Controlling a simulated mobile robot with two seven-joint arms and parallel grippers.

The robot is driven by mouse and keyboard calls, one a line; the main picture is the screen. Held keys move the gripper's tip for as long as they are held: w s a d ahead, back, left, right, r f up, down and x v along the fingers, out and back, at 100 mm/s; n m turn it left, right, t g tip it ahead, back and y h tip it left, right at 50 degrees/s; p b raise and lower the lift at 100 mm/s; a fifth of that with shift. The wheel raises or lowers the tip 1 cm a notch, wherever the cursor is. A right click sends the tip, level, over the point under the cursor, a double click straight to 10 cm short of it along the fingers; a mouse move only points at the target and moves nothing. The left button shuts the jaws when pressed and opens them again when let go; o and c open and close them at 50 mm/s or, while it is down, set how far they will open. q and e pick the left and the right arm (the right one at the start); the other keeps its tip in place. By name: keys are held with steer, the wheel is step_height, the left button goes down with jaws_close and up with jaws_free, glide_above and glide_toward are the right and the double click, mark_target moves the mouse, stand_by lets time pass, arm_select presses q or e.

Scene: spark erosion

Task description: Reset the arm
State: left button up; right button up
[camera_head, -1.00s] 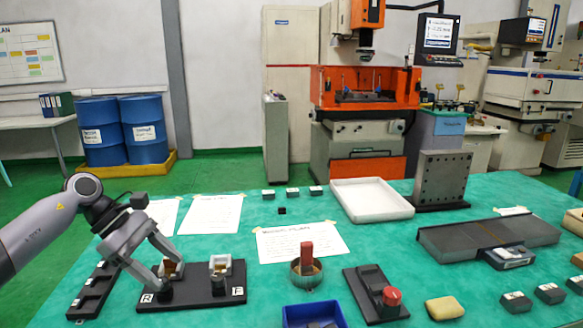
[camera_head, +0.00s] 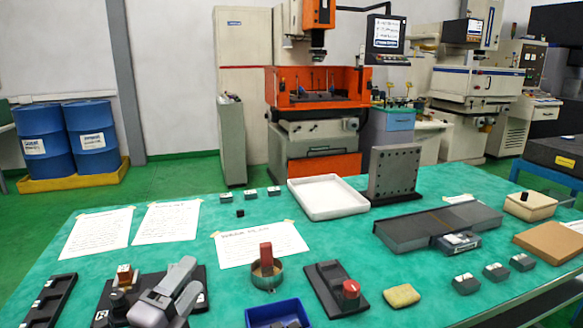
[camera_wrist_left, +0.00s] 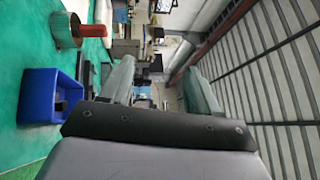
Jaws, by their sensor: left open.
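My left gripper (camera_head: 184,284) is open at the bottom left of the head view. It is in front of the black two-position holder (camera_head: 103,303) and hides much of it. A white-and-brown block (camera_head: 124,276) stands on the holder's left part; its other position is hidden. In the left wrist view my left gripper (camera_wrist_left: 156,82) has its two fingers apart with nothing between them. My right gripper is not in view.
A blue bin (camera_head: 278,312), a metal cup with a red block (camera_head: 266,257) and a black fixture with a red knob (camera_head: 349,290) stand right of the gripper. The wrist view also shows the blue bin (camera_wrist_left: 38,97). A white tray (camera_head: 327,196) lies farther back.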

arm_select(q)
steer(key=s+a+f+n+g+y, duration=0.4)
steer(key=s+f+n+y, duration=0.2)
steer(key=f+n, duration=0.35)
steer(key=s+a+f+n+g, duration=0.1)
steer(key=s+f+n+g, duration=0.45)
steer(key=s, duration=0.55)
steer(key=s+f+n+g, duration=0.5)
steer(key=s+g, duration=0.1)
steer(key=s, duration=0.5)
steer(key=w+d+f+t+h, duration=0.2)
steer(key=w+f+t, duration=0.3)
steer(key=f+t, duration=0.2)
step_height(320, 180, down, 3)
steer(key=shift+w+d+r+b, duration=0.1)
steer(key=shift+w+d+b, duration=0.1)
steer(key=shift+d+b, duration=0.25)
